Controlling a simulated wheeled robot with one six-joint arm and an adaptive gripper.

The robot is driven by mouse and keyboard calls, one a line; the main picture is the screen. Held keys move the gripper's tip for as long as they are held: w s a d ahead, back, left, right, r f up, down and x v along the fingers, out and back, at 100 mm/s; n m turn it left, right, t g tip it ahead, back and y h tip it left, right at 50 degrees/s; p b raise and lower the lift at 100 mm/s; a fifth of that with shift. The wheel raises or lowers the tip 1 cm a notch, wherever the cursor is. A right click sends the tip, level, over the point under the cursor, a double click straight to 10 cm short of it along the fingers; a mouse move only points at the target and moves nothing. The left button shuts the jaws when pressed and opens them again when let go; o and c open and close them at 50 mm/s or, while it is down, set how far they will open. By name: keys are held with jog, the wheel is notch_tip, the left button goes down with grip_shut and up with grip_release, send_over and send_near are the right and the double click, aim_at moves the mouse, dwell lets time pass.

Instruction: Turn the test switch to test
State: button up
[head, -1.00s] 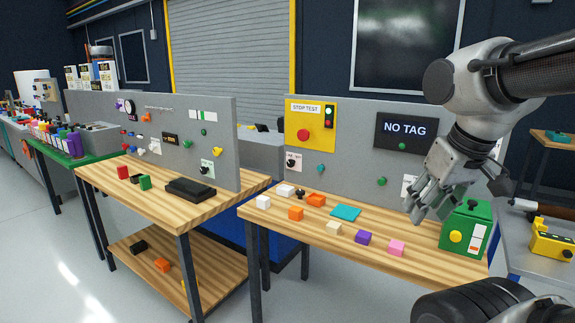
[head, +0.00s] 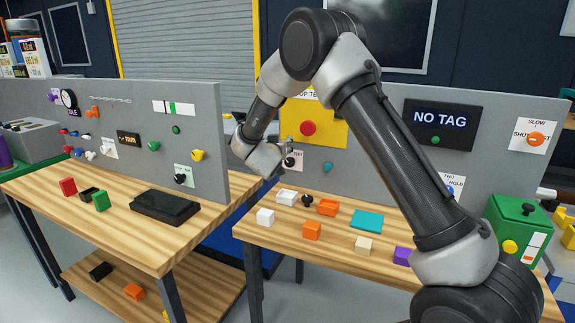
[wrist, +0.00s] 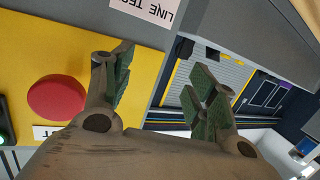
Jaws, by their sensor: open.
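The test switch (head: 290,162) is a small black knob on a white plate, below the yellow stop panel on the right-hand grey board. Which way it points is too small to tell. In the wrist view its white plate (wrist: 152,10) shows upside down at the top edge, with "LINE" and part of "TEST" readable; the knob is outside that view. My gripper (wrist: 160,70) is open and empty, its fingers in front of the yellow panel's edge. In the head view my gripper is beside the switch, at its upper left, mostly hidden by my wrist.
The red stop button (head: 308,129) on the yellow panel (head: 334,128) is close to my gripper; it also fills the left of the wrist view (wrist: 57,97). A teal knob (head: 327,167) is right of the switch.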

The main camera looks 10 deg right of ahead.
aim_at(289, 163)
jog(key=s+f+h, duration=0.1)
jog(key=f, duration=0.2)
jog(key=s+f+h, duration=0.1)
jog(key=f+h, duration=0.1)
jog(key=f, duration=0.1)
jog(key=f+m+h, duration=0.1)
jog(key=f+h, duration=0.1)
jog(key=f, duration=0.1)
jog(key=shift+s+a+f+g, duration=0.15)
jog(key=shift+s+a+g, duration=0.15)
jog(key=shift+s+g, duration=0.1)
jog(key=shift+d+f, duration=0.15)
jog(key=x, duration=0.7)
jog(key=shift+w+d, duration=0.1)
jog(key=shift+w, duration=0.05)
jog(key=shift+c, duration=0.5)
jog(key=c, duration=0.9)
